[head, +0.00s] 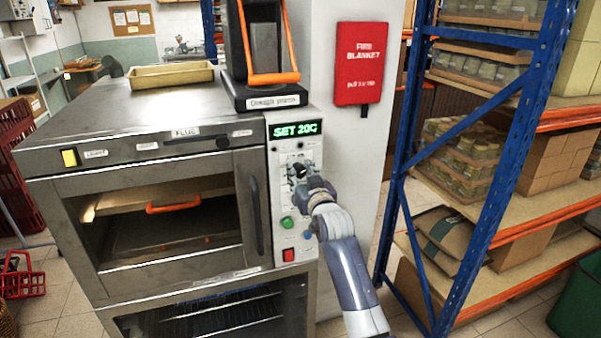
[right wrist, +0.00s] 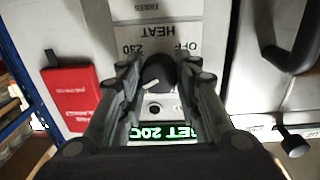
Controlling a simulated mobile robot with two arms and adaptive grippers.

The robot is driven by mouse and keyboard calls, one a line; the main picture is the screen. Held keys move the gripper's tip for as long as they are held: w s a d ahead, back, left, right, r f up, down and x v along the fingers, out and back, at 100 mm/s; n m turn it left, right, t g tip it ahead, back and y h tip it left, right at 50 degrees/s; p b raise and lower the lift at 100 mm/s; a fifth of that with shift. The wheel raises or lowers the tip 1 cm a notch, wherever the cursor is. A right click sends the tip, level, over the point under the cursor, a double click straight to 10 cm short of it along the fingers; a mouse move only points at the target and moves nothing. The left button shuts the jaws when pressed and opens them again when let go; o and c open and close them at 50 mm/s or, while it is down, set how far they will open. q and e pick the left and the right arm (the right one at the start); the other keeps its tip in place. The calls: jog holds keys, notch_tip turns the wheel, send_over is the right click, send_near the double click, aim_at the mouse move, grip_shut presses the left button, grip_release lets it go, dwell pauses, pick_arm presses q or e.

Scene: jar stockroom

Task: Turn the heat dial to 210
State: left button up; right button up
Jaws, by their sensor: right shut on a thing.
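The heat dial (right wrist: 157,72) is a dark round knob with a white pointer line, on a pale panel lettered HEAT, OFF and 230. My right gripper (right wrist: 158,70) has its two fingers on either side of the dial and is shut on it. In the head view my right gripper (head: 299,176) reaches the oven's control panel and hides most of the dial. The green display (head: 295,129) above the dial reads SET 20 and a last character that looks like a cut-off 0. My left gripper is not in view.
Below the dial are a green button (head: 287,222) and a red switch (head: 288,255). The oven door handle (head: 256,216) stands left of the panel. A red fire blanket case (head: 360,63) hangs on the pillar, and blue shelving (head: 468,150) stands at right.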

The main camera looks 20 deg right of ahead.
jog(key=shift+f+m, duration=0.1)
jog(key=shift+m, duration=1)
jog(key=o, duration=1.1)
jog(key=shift+c, duration=0.2)
jog(key=s, duration=1.2)
